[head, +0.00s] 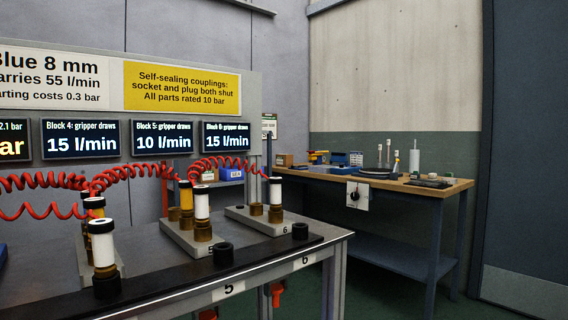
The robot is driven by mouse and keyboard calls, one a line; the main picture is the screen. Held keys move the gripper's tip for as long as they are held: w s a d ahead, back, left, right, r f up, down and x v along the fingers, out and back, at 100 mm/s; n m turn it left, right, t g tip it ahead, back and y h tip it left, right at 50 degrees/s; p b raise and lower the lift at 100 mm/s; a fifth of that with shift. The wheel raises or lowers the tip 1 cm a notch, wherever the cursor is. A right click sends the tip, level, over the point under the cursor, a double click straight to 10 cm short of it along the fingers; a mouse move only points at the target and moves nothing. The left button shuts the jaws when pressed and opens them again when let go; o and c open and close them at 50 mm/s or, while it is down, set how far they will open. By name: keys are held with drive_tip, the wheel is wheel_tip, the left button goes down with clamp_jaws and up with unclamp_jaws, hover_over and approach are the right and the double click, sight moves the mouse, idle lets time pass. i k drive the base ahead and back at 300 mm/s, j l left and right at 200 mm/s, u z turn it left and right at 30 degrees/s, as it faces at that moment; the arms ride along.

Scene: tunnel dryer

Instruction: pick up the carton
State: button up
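A small brown box (284,159) that looks like a carton sits at the far left end of the wooden workbench (440,190). I cannot tell which of the two is the task's carton. My gripper is not in view.
A grey metal table (330,236) with coupling blocks (262,222), brass and white fittings and red coiled hoses (130,176) fills the near left. The workbench carries several tools, a dark round plate (376,173) and a blue bin (356,159). Green floor is open at lower right.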

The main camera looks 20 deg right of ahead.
sight(282, 160)
drive_tip(key=i+l+z, duration=0.2)
drive_tip(key=l, duration=0.2)
drive_tip(key=l+z, duration=0.25)
drive_tip(key=l, duration=0.2)
drive_tip(key=i+l+z, duration=0.2)
drive_tip(key=l, duration=0.15)
drive_tip(key=i+l+z, duration=0.2)
drive_tip(key=l, duration=0.15)
drive_tip(key=i+l+z, duration=0.3)
drive_tip(key=i+l, duration=0.35)
drive_tip(key=i, duration=0.2)
drive_tip(key=i+u, duration=0.5)
drive_tip(key=i+l+u, duration=0.1)
drive_tip(key=i+u, duration=0.4)
drive_tip(key=i+j+u, duration=0.25)
drive_tip(key=i, duration=0.6)
drive_tip(key=i+l+u, duration=0.1)
drive_tip(key=i+u, duration=0.2)
drive_tip(key=i, duration=0.6)
